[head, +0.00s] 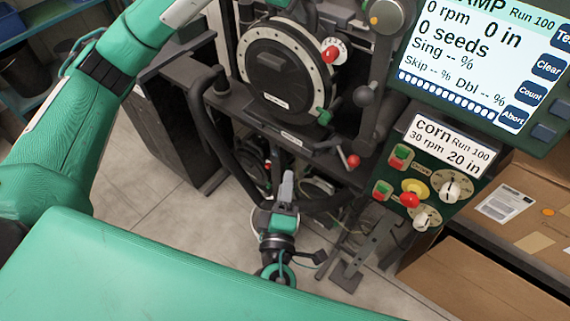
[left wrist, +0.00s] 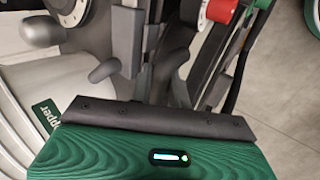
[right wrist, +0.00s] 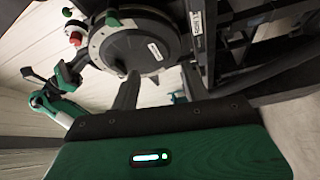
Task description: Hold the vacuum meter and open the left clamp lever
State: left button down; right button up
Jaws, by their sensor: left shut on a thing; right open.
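The vacuum meter (head: 277,72), a round dark disc housing with a pale studded rim, stands at the top middle of the head view. It also shows in the right wrist view (right wrist: 133,48). My left arm reaches over to the top edge of the head view. In its wrist view, my left gripper (left wrist: 145,35) is shut on a thin dark edge that appears to be part of the meter. My right gripper (head: 286,185) is below the meter, its fingers (right wrist: 158,90) apart and empty.
A red knob (head: 331,56) on a white dial and a green tab (head: 322,116) are at the meter's right. A ball-ended lever (head: 366,96) and a red-ended lever (head: 352,160) are farther right. A screen (head: 480,60), control panel (head: 425,180) and cardboard box (head: 515,205) fill the right side.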

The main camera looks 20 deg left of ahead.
jog(key=shift+s+d+f, duration=0.1)
jog(key=shift+d+f, duration=0.1)
jog(key=c, duration=0.5)
jog(key=s+d+f+h, duration=0.1)
jog(key=d, duration=0.1)
jog(key=s+d+f+h, duration=0.1)
jog(key=d, duration=0.1)
jog(key=s+d+f+n+h, duration=0.1)
jog(key=s+d, duration=0.1)
jog(key=d, duration=0.1)
jog(key=shift+t+h, duration=0.3)
jog(key=shift+t, duration=0.1)
grip_shut()
jog(key=w+d+r, duration=0.2)
jog(key=w+d, duration=0.1)
jog(key=w, duration=0.9)
jog(key=shift+d, duration=0.25)
jog(key=shift+w, duration=0.1)
